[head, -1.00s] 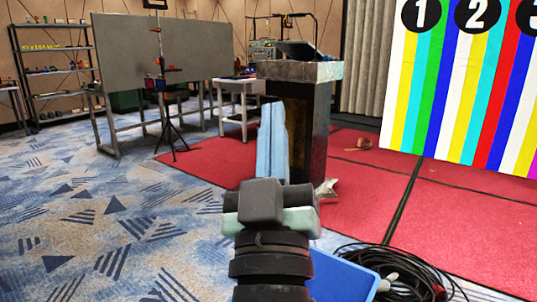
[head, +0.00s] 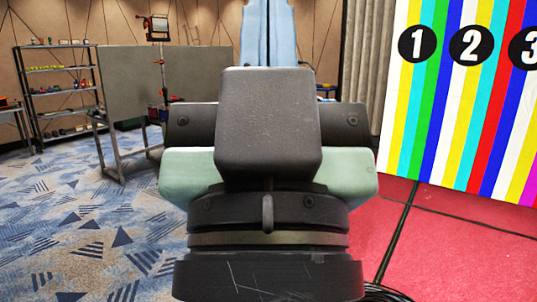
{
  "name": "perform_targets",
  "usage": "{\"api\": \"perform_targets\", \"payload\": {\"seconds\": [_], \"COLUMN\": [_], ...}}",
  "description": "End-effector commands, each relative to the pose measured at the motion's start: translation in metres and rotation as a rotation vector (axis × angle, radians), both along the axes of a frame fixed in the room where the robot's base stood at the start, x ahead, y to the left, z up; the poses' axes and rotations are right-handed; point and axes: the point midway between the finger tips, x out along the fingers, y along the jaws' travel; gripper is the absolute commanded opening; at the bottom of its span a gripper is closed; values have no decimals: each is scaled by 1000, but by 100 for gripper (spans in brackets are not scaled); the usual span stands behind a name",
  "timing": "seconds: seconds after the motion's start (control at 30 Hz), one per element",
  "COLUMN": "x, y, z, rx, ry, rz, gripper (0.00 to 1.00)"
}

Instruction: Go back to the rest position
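A striped, numbered video wall (head: 455,125) stands at the right, on a red carpet (head: 455,230). A grey panel (head: 130,85) and a shelf rack (head: 60,95) are at the back left. Patterned blue carpet (head: 90,220) is open at the left. Black cable (head: 385,293) lies at the bottom.

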Motion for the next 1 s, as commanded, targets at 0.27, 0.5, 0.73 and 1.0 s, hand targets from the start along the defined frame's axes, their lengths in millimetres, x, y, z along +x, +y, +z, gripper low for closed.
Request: {"api": "perform_targets", "payload": {"seconds": [0.27, 0.5, 0.73, 1.0], "x": [0, 0, 0, 0], "y": [0, 0, 0, 0], "z": [104, 154, 163, 163], "rx": [-1, -1, -1, -1], "ry": [0, 0, 0, 0], "rz": [1, 1, 1, 1], "gripper": [0, 0, 0, 0]}}
